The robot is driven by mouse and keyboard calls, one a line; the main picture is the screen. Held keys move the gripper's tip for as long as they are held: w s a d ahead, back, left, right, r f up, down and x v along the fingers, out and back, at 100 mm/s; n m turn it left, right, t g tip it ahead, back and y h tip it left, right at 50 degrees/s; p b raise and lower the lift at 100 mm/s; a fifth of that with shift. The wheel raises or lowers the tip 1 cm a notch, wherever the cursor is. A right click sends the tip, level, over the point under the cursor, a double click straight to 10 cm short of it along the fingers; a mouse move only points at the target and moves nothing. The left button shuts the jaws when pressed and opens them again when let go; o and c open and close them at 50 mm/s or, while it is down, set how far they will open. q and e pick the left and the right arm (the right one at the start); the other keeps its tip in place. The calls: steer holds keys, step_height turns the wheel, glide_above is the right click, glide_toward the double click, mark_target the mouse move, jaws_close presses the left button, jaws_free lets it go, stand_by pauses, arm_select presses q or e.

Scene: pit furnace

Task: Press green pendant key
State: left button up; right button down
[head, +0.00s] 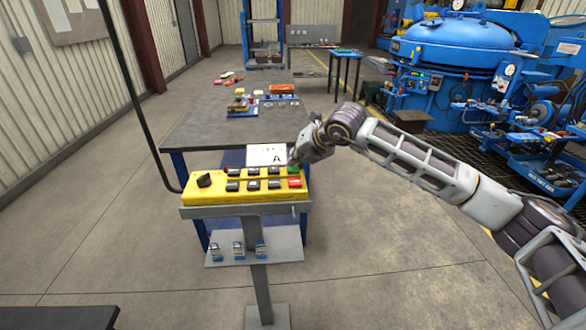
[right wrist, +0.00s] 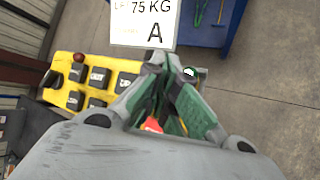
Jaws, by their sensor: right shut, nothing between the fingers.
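The yellow pendant (head: 222,190) lies on a stand in the head view, with two rows of mostly black keys. Its green key (head: 294,170) is at the right end of the back row, just behind a red key (head: 295,183). My right gripper (head: 293,161) is shut and empty, its tip right at the green key; I cannot tell whether they touch. In the right wrist view the shut fingers (right wrist: 158,62) hide much of the pendant's end. The yellow pendant (right wrist: 62,98) shows on the left there. My left gripper is not in view.
A white card (head: 266,155) marked A stands behind the pendant. A grey shelf (head: 280,248) with small blue items is below it. A dark-topped table (head: 205,130) with small parts is behind. A blue furnace (head: 450,50) stands at the back right. Open floor lies right of the pendant.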

steer(key=shift+f+b, duration=0.3)
steer(key=shift+f, duration=0.05)
stand_by(0.7)
steer(key=shift+r, duration=0.15)
stand_by(0.3)
steer(key=shift+r, duration=0.75)
steer(key=shift+r, duration=0.15)
steer(key=shift+r+p, duration=1)
steer(key=shift+r, duration=1.4)
